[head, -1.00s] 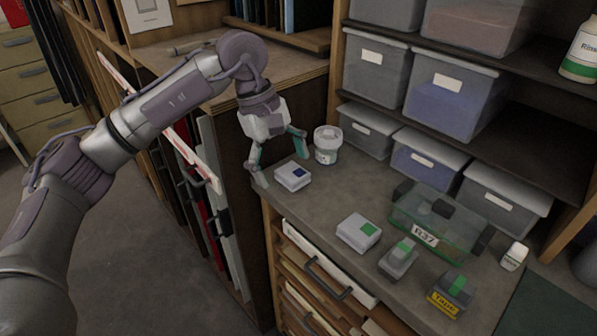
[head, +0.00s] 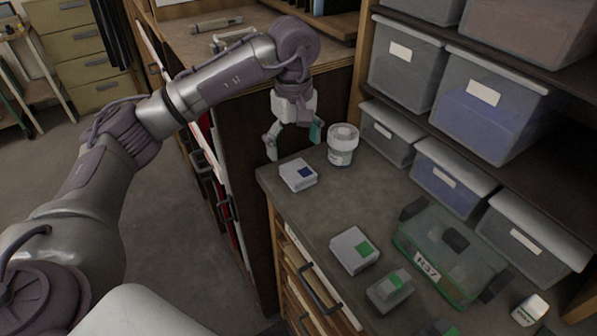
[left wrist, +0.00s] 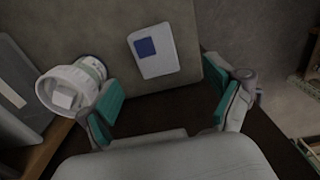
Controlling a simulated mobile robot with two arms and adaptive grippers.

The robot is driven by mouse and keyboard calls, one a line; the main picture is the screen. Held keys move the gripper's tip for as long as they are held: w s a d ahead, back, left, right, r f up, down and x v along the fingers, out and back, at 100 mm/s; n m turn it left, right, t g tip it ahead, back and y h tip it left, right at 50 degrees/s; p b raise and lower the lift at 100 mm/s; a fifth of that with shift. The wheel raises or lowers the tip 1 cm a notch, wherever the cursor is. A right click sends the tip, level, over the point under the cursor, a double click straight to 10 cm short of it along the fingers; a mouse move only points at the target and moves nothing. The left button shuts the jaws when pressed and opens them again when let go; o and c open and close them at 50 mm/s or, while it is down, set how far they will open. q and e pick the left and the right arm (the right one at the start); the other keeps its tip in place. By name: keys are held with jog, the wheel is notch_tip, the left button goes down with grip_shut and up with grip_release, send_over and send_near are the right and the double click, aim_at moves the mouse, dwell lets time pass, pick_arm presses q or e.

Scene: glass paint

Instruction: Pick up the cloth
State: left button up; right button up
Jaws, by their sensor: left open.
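I cannot make out a cloth in either view. My left gripper (head: 294,143) is open and empty, pointing down at the far left corner of the grey counter (head: 330,205). In the head view it shows just above a white box with a blue square (head: 298,174), and left of a white lidded tub (head: 342,146). There the box (left wrist: 153,52) lies beyond the fingers and the tub (left wrist: 72,88) is close to the left finger. My right gripper is out of view.
Lidded grey bins (head: 450,178) line the shelf side. Panels stand in a rack left of the counter.

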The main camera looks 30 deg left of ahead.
aim_at(298, 170)
pick_arm(q)
jog(key=shift+f, duration=0.55)
jog(key=shift+d+f, duration=0.1)
jog(key=shift+f, duration=0.35)
jog(key=f+p, duration=0.2)
jog(key=f, duration=0.1)
jog(key=shift+w+d+f, duration=0.15)
jog(key=shift+d+f, duration=0.05)
jog(key=shift+f, duration=0.75)
jog(key=c, duration=1.2)
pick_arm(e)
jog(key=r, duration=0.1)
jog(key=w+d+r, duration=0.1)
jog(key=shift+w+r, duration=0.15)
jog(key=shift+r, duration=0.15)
